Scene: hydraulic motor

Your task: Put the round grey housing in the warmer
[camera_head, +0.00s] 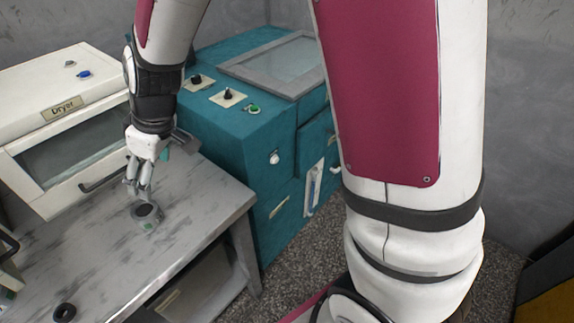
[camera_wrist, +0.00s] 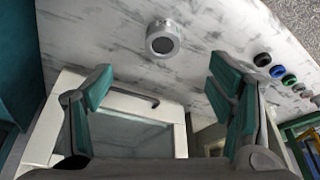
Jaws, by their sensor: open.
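The round grey housing (camera_head: 147,216), a short cylinder with a dark opening and a small green mark, stands on the worktable. In the wrist view the housing (camera_wrist: 163,50) is beyond the fingertips, near the top centre. My gripper (camera_head: 137,190) is above and just behind the housing, pointing down. In the wrist view my gripper (camera_wrist: 160,82) is open, with teal pads wide apart and nothing between them. No machine in view carries a readable warmer label, so I cannot tell which is the warmer.
A white box labelled Dryer (camera_head: 62,110) stands at the table's back left, its glass door closed. A teal machine (camera_head: 225,130) with knobs and a glass lid (camera_head: 280,62) stands behind the table (camera_head: 190,215). A black ring (camera_head: 64,312) lies front left. Several coloured rings (camera_wrist: 277,71) show right.

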